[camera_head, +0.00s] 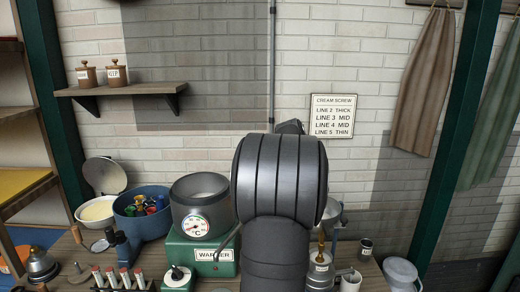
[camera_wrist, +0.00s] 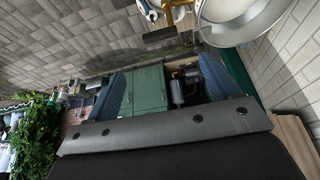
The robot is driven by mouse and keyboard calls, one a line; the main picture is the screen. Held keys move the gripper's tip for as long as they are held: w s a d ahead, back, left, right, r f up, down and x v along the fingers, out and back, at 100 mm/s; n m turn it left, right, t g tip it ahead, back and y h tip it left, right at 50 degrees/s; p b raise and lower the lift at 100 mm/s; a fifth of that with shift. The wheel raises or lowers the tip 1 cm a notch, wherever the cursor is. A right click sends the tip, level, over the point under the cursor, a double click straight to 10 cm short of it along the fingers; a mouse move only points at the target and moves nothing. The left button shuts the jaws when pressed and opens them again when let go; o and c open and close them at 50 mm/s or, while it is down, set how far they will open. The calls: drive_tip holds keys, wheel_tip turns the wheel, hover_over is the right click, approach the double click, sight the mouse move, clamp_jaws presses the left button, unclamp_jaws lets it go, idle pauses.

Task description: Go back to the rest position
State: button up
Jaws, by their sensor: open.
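My gripper (camera_wrist: 163,80) shows in the wrist view as two blue fingers set wide apart, with nothing held between them. Past the fingers are green cabinet doors (camera_wrist: 148,90) and a dark object with a round face. In the camera_head view my dark grey arm stands in the middle, in front of the brick wall, and hides part of the table. The gripper itself is hidden there behind the arm.
A green warmer (camera_head: 202,255) with a metal pot (camera_head: 199,200) stands left of my arm. A blue tub (camera_head: 141,211) and a white bowl (camera_head: 97,211) are further left. A metal funnel (camera_head: 332,213) is close on the right. A shelf (camera_head: 125,90) holds two jars.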

sight(327, 228)
drive_tip(key=x, duration=1.1)
drive_tip(key=shift+d+f, duration=0.1)
drive_tip(key=v, duration=1.7)
drive_tip(key=x, duration=1.7)
drive_tip(key=shift+f, duration=0.1)
drive_tip(key=n, duration=0.1)
drive_tip(key=n+t, duration=0.1)
drive_tip(key=n, duration=0.1)
drive_tip(key=shift+s+d, duration=0.1)
drive_tip(key=shift+d, duration=0.25)
drive_tip(key=shift+w+d+n+t+y, duration=0.3)
drive_tip(key=shift+n+t+y, duration=0.35)
drive_tip(key=shift+n, duration=1.6)
drive_tip(key=shift+w+d+n+t+y, duration=0.25)
drive_tip(key=shift+d+n+t+y, duration=0.3)
drive_tip(key=shift+n, duration=1.75)
drive_tip(key=shift+w+d+n+t+y, duration=0.25)
drive_tip(key=shift+n+t+y, duration=0.4)
drive_tip(key=shift+n, duration=1.6)
